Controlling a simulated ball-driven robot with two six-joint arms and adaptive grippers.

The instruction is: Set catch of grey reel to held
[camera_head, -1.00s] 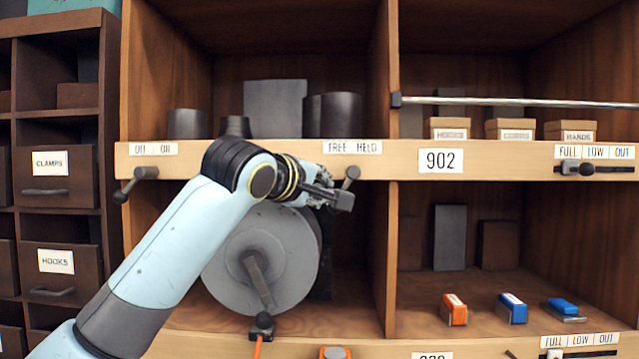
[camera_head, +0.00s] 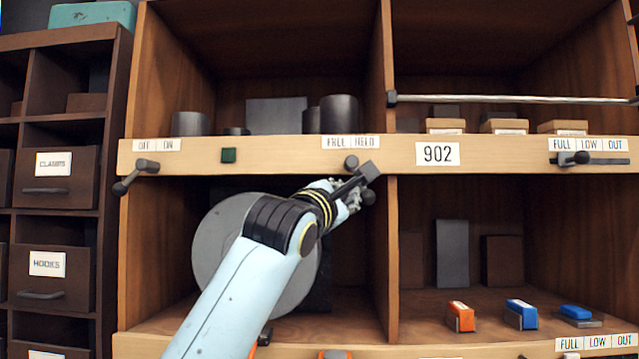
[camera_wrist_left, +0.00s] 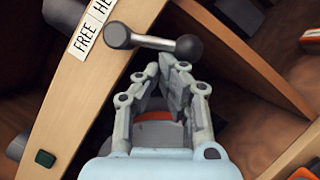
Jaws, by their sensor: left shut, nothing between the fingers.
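The grey reel (camera_head: 215,250) is in the lower left bay, partly hidden by my left arm. Its catch (camera_head: 351,162) is on the shelf edge below the FREE/HELD label (camera_head: 350,142). The catch lever hangs down from its pivot, tilted somewhat right, toward the HELD side; its round knob (camera_head: 368,198) shows beside my fingers. My left gripper (camera_head: 366,176) is shut and empty in front of the lever. In the left wrist view the lever (camera_wrist_left: 155,42) and knob (camera_wrist_left: 189,47) lie just beyond my fingertips (camera_wrist_left: 172,64); contact is unclear. My right gripper is out of view.
An OFF/ON lever (camera_head: 134,176) is further left on the same edge, with a green square (camera_head: 228,155) between. A divider (camera_head: 391,260) stands right of the catch. Orange (camera_head: 460,316) and blue boxes are in the lower right bay.

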